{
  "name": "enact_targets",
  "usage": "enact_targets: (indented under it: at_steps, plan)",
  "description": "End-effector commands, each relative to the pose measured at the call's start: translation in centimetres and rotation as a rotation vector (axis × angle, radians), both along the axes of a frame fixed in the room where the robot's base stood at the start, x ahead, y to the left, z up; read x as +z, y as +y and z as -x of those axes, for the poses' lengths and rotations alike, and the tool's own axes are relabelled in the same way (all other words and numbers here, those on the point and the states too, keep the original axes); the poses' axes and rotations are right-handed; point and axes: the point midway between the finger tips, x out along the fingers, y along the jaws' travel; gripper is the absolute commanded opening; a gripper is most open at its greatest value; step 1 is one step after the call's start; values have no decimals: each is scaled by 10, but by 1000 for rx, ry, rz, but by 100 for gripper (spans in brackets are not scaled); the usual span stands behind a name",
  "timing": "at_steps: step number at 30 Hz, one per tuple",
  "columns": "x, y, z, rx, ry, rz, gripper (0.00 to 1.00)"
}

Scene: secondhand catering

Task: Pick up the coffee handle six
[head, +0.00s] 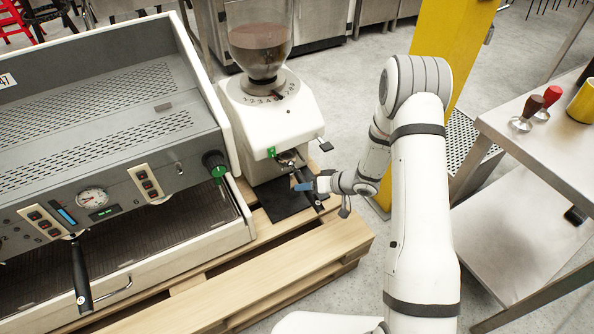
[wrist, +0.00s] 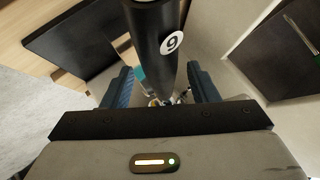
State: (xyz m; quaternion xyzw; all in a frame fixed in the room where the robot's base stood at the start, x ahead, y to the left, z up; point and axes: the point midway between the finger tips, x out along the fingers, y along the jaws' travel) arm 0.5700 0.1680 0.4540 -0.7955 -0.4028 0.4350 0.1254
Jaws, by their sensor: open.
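A black coffee handle (head: 314,201) sits at the white grinder's outlet and points out toward the front. In the wrist view the handle (wrist: 150,35) has a round white label that reads like a 9, or a 6 upside down. My gripper (head: 312,186) is at this handle, in front of the grinder. In the wrist view its blue-padded fingers (wrist: 162,78) are open, one on each side of the handle, with a gap visible on both sides. A second black handle (head: 81,275) hangs from the espresso machine at the left; its label is too small to read.
The white grinder (head: 268,115) and the espresso machine (head: 115,130) stand on a wooden pallet (head: 270,265). A black mat (head: 284,203) lies below the grinder outlet. A steel table (head: 540,140) with tampers and a yellow pot is at the right. A yellow post (head: 455,40) stands behind my arm.

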Motion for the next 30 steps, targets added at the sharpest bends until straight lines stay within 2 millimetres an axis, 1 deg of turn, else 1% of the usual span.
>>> enact_targets:
  at_steps: [4, 23, 24, 30]
  plan:
    - [1, 0, 0, 0, 0, 0, 53]
    - [1, 0, 0, 1, 0, 1, 1]
    - [1, 0, 0, 1, 0, 1, 0]
    - [1, 0, 1, 1, 0, 1, 0]
